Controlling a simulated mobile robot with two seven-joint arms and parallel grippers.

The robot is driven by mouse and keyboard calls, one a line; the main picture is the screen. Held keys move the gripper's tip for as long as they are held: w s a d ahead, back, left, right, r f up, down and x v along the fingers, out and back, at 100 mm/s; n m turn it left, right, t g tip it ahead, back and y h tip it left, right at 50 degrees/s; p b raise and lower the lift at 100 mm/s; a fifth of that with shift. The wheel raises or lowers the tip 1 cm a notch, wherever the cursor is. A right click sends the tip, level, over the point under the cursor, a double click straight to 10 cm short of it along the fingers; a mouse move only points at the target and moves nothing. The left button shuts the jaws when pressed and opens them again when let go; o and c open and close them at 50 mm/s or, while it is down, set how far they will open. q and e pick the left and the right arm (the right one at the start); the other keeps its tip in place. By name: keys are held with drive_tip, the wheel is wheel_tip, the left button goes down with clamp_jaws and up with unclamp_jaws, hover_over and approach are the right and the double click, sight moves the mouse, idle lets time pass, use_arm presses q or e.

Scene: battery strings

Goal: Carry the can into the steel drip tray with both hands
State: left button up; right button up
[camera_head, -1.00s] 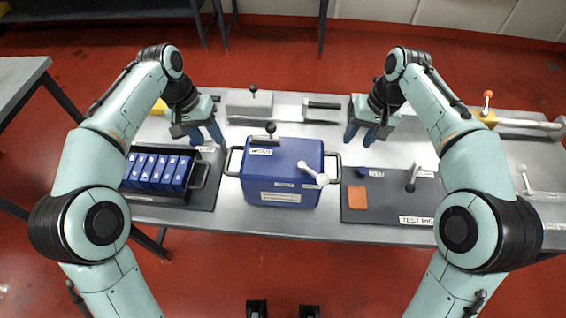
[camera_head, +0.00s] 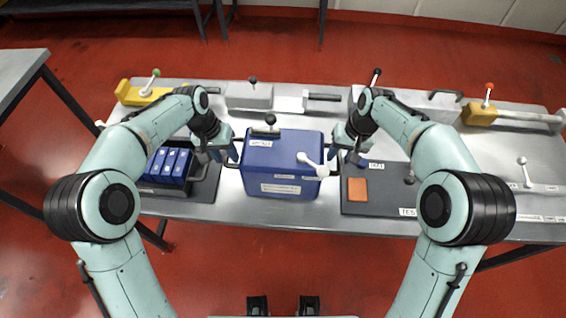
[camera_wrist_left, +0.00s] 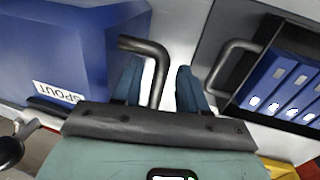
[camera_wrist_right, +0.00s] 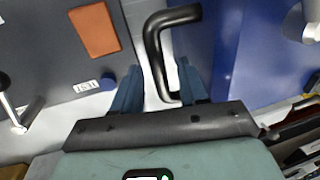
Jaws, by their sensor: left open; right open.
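The can is a blue box (camera_head: 285,165) with a black side handle at each end. It stands upright on the steel table and carries a white label, a black knob and a white lever. My left gripper (camera_head: 224,156) is open at its left handle; in the left wrist view that handle (camera_wrist_left: 160,62) stands between the two fingers. My right gripper (camera_head: 342,160) is open at its right handle; in the right wrist view that handle (camera_wrist_right: 152,45) runs between the fingers. Neither gripper is shut on a handle. I cannot make out a steel drip tray for certain.
A black crate of blue cells (camera_head: 168,165) stands left of the can, its own handle near my left gripper. A dark mat (camera_head: 385,195) with an orange pad (camera_head: 357,190) lies to the right. Fixtures with levers line the back. Bare table shows in front of the can.

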use_arm(q)
drive_tip(key=shift+d+f, duration=0.1)
drive_tip(key=shift+f, duration=0.55)
use_arm(e)
drive_tip(key=shift+a+f, duration=0.1)
drive_tip(key=shift+f, duration=0.55)
use_arm(q)
clamp_jaws()
use_arm(e)
clamp_jaws()
use_arm(q)
drive_tip(key=shift+r, duration=0.1)
use_arm(e)
drive_tip(key=shift+r, duration=0.1)
